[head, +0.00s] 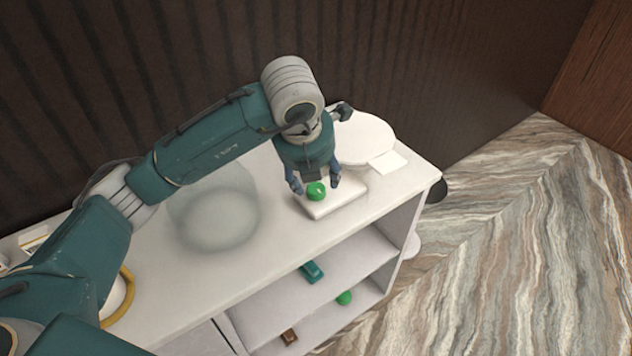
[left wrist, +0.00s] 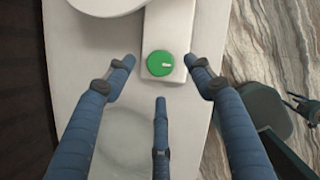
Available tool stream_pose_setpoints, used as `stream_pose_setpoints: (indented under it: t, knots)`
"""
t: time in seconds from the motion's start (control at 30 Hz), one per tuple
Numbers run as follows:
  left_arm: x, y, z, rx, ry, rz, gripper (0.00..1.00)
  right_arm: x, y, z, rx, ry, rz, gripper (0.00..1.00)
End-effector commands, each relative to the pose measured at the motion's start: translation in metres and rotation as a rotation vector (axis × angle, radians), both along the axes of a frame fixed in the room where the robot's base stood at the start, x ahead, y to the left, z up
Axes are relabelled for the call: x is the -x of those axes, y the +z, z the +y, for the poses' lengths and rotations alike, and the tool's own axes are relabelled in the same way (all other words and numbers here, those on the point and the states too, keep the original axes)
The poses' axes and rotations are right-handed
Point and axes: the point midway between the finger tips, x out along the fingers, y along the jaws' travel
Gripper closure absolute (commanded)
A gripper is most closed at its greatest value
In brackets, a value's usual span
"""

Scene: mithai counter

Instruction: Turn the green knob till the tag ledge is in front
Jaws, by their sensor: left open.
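The green knob (head: 316,191) sits on a white block (head: 348,199) on the counter. In the left wrist view the green knob (left wrist: 156,69) is round, with a small white mark pointing right. A white round disc (head: 362,136) stands behind the block, and its edge shows in the left wrist view (left wrist: 100,5). A flat white square piece (head: 388,161), perhaps the tag ledge, is at the disc's right front. My left gripper (head: 315,183) is open, its blue fingers around the knob and apart from it.
A clear glass dome or bowl (head: 213,215) stands on the white counter (head: 270,262), left of the block. Shelves below hold a teal item (head: 312,271), a green ball-like item (head: 344,297) and a brown item (head: 289,336). A dark ribbed wall (head: 420,60) runs behind.

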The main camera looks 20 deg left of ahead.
Motion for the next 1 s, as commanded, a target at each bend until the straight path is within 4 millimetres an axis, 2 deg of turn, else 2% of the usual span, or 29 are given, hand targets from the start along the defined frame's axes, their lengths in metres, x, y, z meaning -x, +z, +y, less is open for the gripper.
stream_pose_setpoints:
  t: [0.1, 0.3, 0.5, 0.87, 1.0]
  knots:
    - [0.008, 0.025, -0.001, 0.001, -0.002, -0.006, 0.47, 0.0, 0.0, 0.0, 0.0, 0.0, 0.0, 0.6]
    - [0.02, 0.051, -0.003, 0.002, -0.002, -0.004, 0.47, 0.0, 0.0, 0.001, -0.001, -0.001, 0.0, 0.6]
    - [0.023, 0.059, -0.003, 0.001, 0.0, -0.002, 0.47, 0.0, 0.0, 0.001, -0.001, -0.001, 0.0, 0.6]
    - [0.023, 0.059, -0.003, 0.002, -0.001, -0.002, 0.47, 0.0, 0.0, 0.001, -0.001, -0.001, 0.0, 0.6]
    - [0.023, 0.07, -0.003, 0.002, -0.001, -0.003, 0.47, 0.0, 0.01, 0.001, -0.001, -0.001, 0.0, 0.6]
